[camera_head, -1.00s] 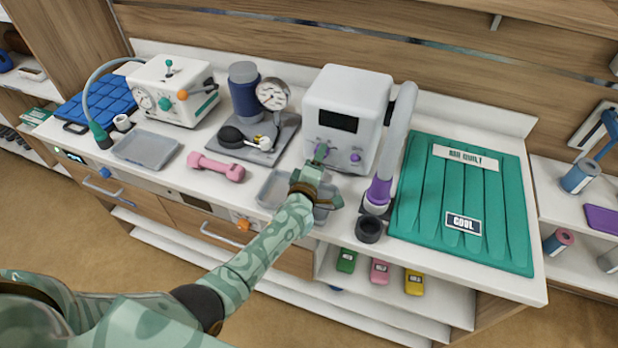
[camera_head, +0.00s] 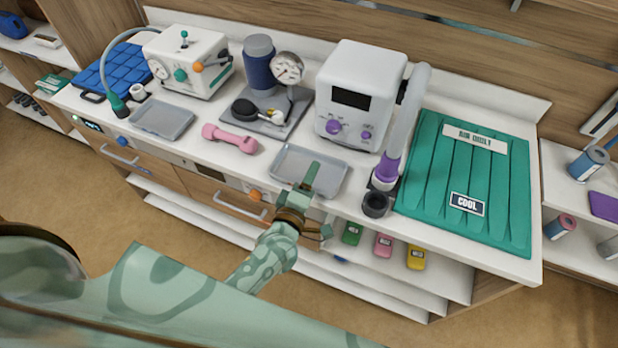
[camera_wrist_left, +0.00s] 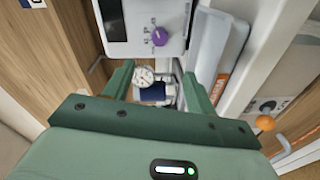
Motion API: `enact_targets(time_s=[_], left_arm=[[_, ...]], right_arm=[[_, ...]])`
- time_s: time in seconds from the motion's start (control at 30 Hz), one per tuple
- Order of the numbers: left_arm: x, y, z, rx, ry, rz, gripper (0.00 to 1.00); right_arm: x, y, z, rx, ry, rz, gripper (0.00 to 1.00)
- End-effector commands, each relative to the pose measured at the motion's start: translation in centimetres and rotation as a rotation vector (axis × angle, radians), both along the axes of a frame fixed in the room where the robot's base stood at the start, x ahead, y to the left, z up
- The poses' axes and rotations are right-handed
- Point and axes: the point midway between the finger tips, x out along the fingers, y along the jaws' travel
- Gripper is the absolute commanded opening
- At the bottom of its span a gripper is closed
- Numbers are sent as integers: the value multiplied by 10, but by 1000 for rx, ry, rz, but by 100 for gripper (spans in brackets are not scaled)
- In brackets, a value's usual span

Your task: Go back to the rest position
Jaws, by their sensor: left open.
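My left gripper (camera_head: 306,188) is at the front edge of the counter in the head view, over the near side of a grey tray (camera_head: 318,166). In the left wrist view my left gripper (camera_wrist_left: 157,85) has its two green fingers apart with nothing between them. Beyond the fingers stands the white machine (camera_head: 359,92) with a dark screen and purple knobs; it also shows in the left wrist view (camera_wrist_left: 176,22). My right gripper is not in view.
The counter carries a pink dumbbell (camera_head: 230,138), a gauge stand (camera_head: 272,122), a second grey tray (camera_head: 163,119), a green quilt (camera_head: 470,180) and a hose with a purple end (camera_head: 388,168). Coloured packs (camera_head: 383,245) lie on the shelf below. Open floor lies in front.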

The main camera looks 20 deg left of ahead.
Motion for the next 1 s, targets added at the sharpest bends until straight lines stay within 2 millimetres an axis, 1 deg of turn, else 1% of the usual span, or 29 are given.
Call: enact_targets(time_s=[0.3,0.37,0.43,0.47,0.57,0.6,0.67,0.7,0.77,0.8,0.9,1.0], left_arm=[[0,-1,0,7,1,-5,56],[-1,-4,3,41,7,-30,56],[-5,-11,7,138,25,-98,56],[-9,-16,9,200,37,-139,56],[-27,-28,16,507,98,-314,56],[-38,-29,17,662,133,-388,56],[-56,-24,16,896,200,-488,56],[-68,-17,16,1034,246,-541,56],[-83,-4,17,1213,315,-603,56],[-92,6,18,1312,359,-634,56],[-113,31,24,1522,469,-696,56],[-132,57,33,1688,576,-739,56]], right_arm=[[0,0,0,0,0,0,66],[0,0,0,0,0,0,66],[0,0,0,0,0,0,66],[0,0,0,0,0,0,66],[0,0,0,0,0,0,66],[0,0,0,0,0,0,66],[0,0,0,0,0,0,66],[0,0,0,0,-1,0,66],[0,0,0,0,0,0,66],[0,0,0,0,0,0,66],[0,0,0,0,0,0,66],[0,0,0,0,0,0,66]])
